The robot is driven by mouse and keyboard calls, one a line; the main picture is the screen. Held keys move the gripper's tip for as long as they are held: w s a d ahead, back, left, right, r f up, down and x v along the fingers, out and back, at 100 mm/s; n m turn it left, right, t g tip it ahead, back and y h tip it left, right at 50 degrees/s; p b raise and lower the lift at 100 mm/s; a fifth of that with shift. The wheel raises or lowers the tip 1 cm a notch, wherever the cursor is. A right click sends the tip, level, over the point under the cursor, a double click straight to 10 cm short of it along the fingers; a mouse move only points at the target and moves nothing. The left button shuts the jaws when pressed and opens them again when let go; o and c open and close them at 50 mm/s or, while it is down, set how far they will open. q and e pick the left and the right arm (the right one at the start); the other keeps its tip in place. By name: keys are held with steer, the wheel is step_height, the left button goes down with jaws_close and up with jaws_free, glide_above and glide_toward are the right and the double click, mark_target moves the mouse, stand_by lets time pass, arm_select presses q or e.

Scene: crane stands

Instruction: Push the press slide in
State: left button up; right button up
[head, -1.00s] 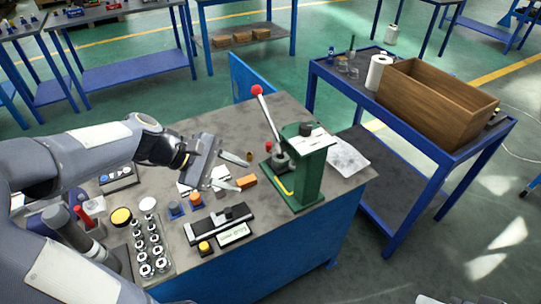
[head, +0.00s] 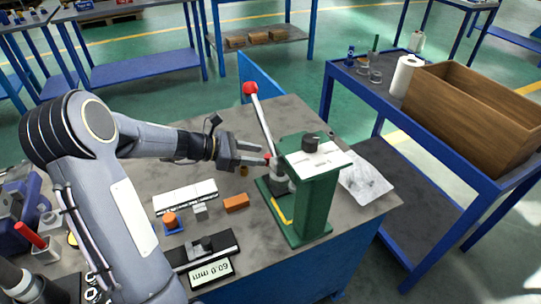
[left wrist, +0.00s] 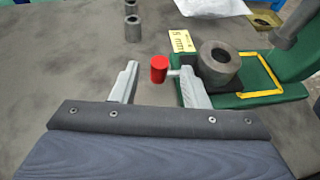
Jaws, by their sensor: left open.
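The green press (head: 312,205) stands on the bench, with a long lever ending in a red ball (head: 250,88). A small red knob (left wrist: 159,69) on a short thin rod sticks out at the side of its green base (left wrist: 190,94). A grey metal ring (left wrist: 219,64) sits beside the rod. My left gripper (head: 262,154) is open beside the press, its fingers pointing at it. In the left wrist view, the red knob appears between the fingertips, apart from the left one. The right finger partly covers the rod; contact is unclear. My right gripper is out of view.
A blue cart with a wooden box (head: 470,110) stands to the right.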

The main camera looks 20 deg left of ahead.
mark_target(265, 156)
arm_select(q)
steer(key=shift+b+x, duration=0.3)
steer(key=shift+x, duration=2)
steer(key=shift+c, duration=0.4)
jaws_close()
